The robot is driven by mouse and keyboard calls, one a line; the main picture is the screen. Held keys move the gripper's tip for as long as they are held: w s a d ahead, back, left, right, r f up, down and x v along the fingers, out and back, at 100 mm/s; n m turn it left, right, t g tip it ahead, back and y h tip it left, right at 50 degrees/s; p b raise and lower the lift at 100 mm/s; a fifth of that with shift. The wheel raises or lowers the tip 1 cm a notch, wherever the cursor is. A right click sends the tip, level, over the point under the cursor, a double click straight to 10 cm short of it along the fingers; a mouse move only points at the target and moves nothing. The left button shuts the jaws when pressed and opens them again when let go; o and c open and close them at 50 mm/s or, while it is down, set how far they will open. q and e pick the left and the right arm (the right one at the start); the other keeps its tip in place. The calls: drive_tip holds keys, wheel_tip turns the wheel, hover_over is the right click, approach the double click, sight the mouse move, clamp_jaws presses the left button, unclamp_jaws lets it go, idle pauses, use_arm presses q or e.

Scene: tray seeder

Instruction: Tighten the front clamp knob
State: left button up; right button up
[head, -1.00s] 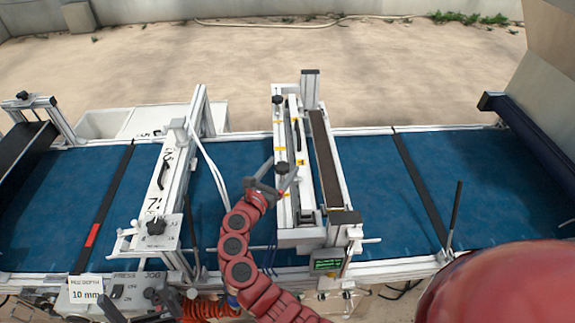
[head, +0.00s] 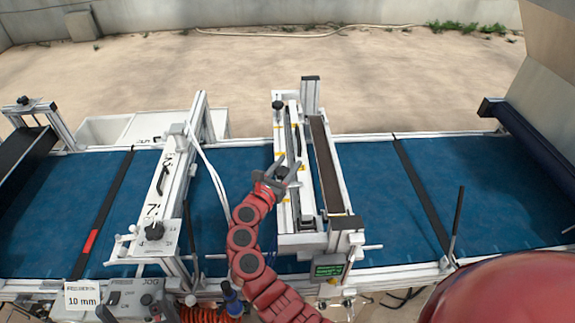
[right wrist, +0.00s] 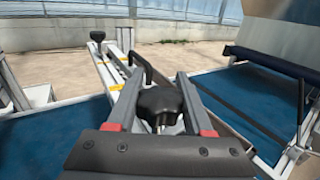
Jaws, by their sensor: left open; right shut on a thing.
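The front clamp knob (right wrist: 160,106) is black and lobed, between the two fingers of my right gripper (right wrist: 158,100). In the head view this knob (head: 283,172) sits on the white seeder bar, with my right gripper (head: 285,168) shut on it from the front left. A second black knob (head: 277,105) stands at the far end of the same bar and also shows in the right wrist view (right wrist: 97,36).
A blue conveyor belt (head: 370,190) runs across. A white gantry with a black knob (head: 155,230) stands left of the seeder bar. A small green display (head: 328,270) is at the bar's near end. A dark rod (head: 457,222) rises at the right.

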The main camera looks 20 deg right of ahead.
clamp_jaws()
drive_tip(key=shift+a+r, duration=0.1)
drive_tip(key=shift+s+m+g+h, duration=0.1)
drive_tip(key=shift+m+g+h, duration=0.4)
drive_tip(key=shift+g+h, duration=0.15)
drive_tip(key=shift+d+m+g, duration=0.2)
drive_tip(key=shift+m+g, duration=0.1)
drive_tip(key=shift+g, duration=0.05)
drive_tip(key=o, duration=1.1)
unclamp_jaws()
drive_tip(key=shift+p, duration=0.3)
